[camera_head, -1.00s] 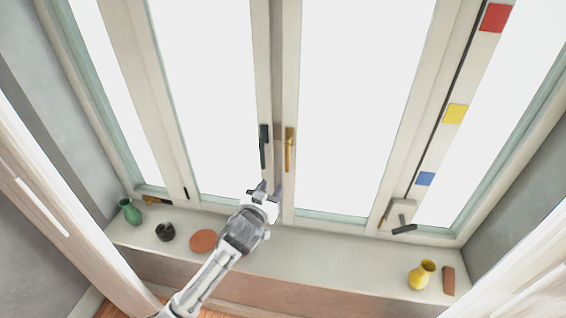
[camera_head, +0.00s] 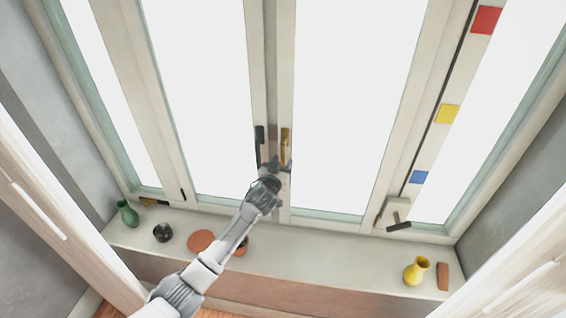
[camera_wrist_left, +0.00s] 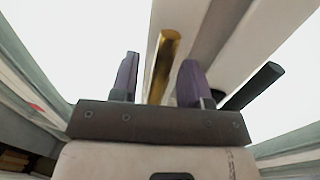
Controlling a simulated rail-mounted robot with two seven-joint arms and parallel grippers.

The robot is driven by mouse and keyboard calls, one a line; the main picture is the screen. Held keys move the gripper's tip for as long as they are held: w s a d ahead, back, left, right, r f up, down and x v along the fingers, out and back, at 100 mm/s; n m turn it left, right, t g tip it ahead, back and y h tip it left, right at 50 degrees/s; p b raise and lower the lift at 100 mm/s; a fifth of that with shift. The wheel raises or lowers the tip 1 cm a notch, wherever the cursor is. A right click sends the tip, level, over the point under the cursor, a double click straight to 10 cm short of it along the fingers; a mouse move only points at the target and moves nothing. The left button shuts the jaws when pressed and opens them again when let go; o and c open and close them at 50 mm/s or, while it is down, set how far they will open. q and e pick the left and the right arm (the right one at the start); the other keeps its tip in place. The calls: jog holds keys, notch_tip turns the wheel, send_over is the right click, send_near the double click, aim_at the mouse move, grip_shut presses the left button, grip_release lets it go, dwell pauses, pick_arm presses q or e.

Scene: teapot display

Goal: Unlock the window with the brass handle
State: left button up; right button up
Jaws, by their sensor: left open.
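The brass handle (camera_head: 284,141) hangs upright on the right-hand sash frame, near the middle of the window. In the left wrist view the brass handle (camera_wrist_left: 164,62) appears between my two purple fingers, its lower end hidden behind the gripper's mount. My left gripper (camera_head: 276,164) is open, at the lower part of the handle. In the left wrist view the gripper (camera_wrist_left: 159,78) holds nothing; I cannot tell whether a finger touches the handle. The window (camera_head: 345,100) looks closed. My right gripper is not in view.
A dark handle (camera_head: 259,140) sits close beside the brass one; it also shows in the left wrist view (camera_wrist_left: 254,86). The sill (camera_head: 320,248) holds a green vase (camera_head: 128,213), a black pot (camera_head: 163,232), a terracotta disc (camera_head: 201,241) and a yellow jug (camera_head: 416,270).

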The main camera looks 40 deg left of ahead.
pick_arm(q)
jog(key=shift+w+a, duration=0.1)
jog(key=shift+w, duration=0.25)
grip_shut()
dwell(0.3)
